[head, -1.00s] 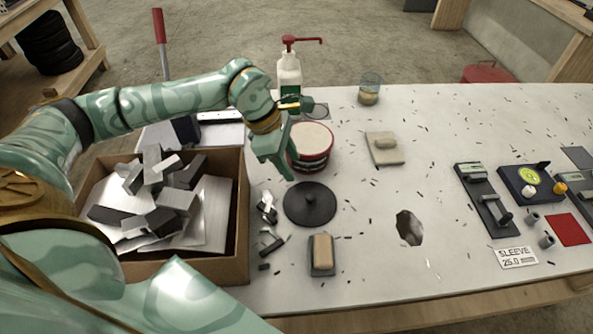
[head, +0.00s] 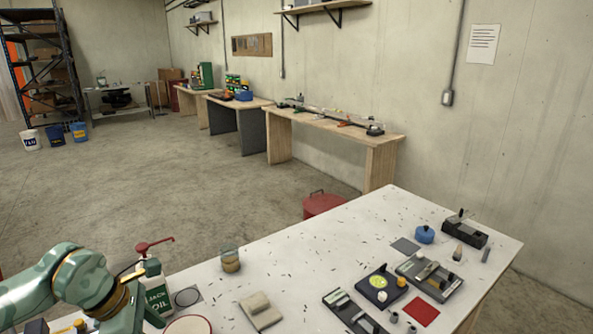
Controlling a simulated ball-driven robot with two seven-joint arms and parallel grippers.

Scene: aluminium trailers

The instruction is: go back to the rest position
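My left arm comes in at the lower left of the head view, with its green patterned wrist and gold band beside the oil bottle (head: 155,285). My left gripper (head: 128,318) points down at the bottom edge, where the frame cuts off its fingertips, so its opening is hidden. A round tub rim (head: 188,325) shows just right of it. My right gripper is not in view.
The white workbench (head: 310,260) carries a glass jar (head: 230,261), a beige block (head: 260,311), gauges, a red square (head: 421,311) and a blue round item (head: 425,234). A red can (head: 322,204) stands behind it. Open concrete floor (head: 180,180) lies beyond; wooden benches (head: 340,130) line the wall.

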